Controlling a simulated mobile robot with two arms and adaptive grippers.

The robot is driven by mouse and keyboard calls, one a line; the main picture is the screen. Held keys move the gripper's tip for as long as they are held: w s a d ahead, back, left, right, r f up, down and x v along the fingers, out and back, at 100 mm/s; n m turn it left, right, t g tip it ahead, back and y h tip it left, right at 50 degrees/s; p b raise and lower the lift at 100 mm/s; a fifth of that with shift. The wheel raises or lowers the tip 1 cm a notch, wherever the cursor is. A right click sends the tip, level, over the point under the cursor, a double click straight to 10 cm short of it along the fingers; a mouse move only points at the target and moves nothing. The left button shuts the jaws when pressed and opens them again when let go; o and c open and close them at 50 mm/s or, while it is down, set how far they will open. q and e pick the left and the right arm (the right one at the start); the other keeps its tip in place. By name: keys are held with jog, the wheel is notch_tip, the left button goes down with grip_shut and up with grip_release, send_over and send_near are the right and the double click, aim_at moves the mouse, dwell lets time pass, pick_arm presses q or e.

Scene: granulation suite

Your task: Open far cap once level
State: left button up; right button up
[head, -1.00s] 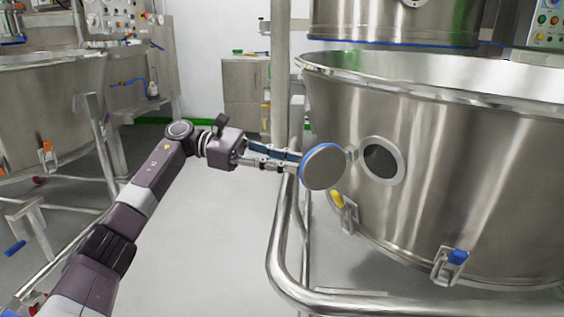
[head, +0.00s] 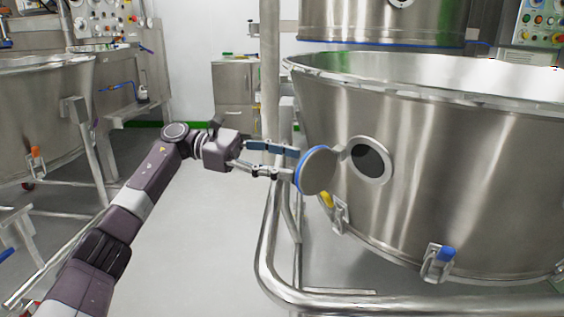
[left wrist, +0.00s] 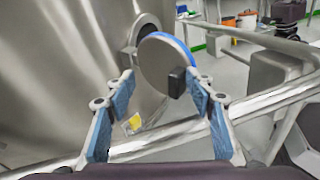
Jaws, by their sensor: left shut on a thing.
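The far cap (head: 318,171) is a round steel disc with a blue rim. It stands swung out on its hinge, to the left of the dark round port (head: 371,160) in the steel vessel, and the port is uncovered. In the left wrist view the cap (left wrist: 162,64) shows its back, with a black knob (left wrist: 177,82) between the fingers. My right gripper is not in view.
The large steel vessel (head: 440,190) fills the right side. A tubular rail (head: 268,245) curves below the cap. Clamps with a yellow (head: 326,199) and a blue handle (head: 447,254) sit low on the vessel.

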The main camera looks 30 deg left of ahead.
pick_arm(q)
jog(key=shift+w+r, duration=0.2)
jog(key=shift+w, duration=0.05)
jog(key=f+v, duration=0.1)
jog(key=v, duration=1.1)
jog(key=shift+s+r, duration=0.25)
jog(key=shift+r, duration=0.1)
jog(key=shift+s, duration=0.1)
